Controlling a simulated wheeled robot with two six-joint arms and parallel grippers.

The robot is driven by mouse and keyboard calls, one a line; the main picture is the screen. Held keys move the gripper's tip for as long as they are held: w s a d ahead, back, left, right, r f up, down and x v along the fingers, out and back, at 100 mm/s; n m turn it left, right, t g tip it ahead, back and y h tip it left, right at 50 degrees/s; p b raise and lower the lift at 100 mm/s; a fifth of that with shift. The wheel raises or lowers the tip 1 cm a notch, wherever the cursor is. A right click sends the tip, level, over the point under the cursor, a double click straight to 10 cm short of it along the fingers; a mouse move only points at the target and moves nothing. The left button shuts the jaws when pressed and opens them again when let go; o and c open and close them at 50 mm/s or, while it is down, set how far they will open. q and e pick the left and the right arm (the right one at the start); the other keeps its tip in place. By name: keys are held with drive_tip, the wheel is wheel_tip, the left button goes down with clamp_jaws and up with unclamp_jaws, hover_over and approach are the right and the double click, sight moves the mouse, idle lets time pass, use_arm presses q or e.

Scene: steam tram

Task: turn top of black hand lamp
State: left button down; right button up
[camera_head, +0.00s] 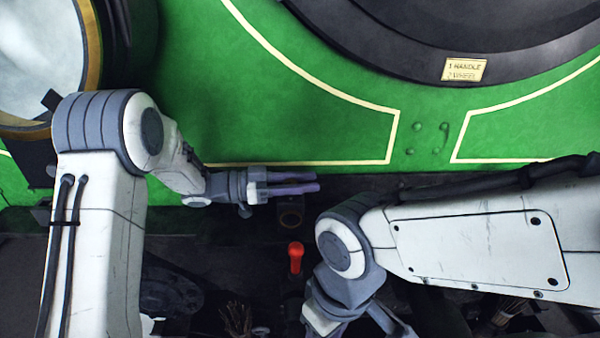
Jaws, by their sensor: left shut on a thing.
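The black hand lamp (291,212) is a small dark body with a dull brownish round front. It stands on the dark ledge below the green panel, near the picture's middle. My left gripper (312,181) reaches in from the left, its purple-grey fingers lying level across the lamp's upper end. It is shut on the lamp's top, which the fingers mostly hide. My right arm comes in from the right and bends down. Its wrist (343,290) is at the bottom middle, and its fingertips are not clearly visible.
A red-topped handle (295,257) stands just below the lamp, close to my right wrist. The green panel (290,130) with cream lines rises behind, with a brass plate (464,69) at upper right. Dark clutter and a brush-like bundle (236,318) lie at the bottom.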

use_arm(q)
drive_tip(key=shift+s+m+g+y+p, duration=0.15)
drive_tip(key=shift+s+m+g+p, duration=0.15)
drive_tip(key=shift+m+g, duration=0.85)
drive_tip(key=shift+s+m+g+y+p, duration=0.15)
drive_tip(key=shift+m+g+p, duration=0.35)
drive_tip(key=shift+g, duration=1.15)
drive_tip(key=c, duration=0.5)
unclamp_jaws()
drive_tip(key=s+d+r+b, duration=0.1)
drive_tip(key=s+d+r, duration=0.5)
drive_tip(key=d+r, duration=0.3)
wheel_tip(320, 180, up, 2)
drive_tip(key=shift+s+d+r, duration=0.1)
drive_tip(key=shift+s+d, duration=0.1)
drive_tip(key=shift+d, duration=0.15)
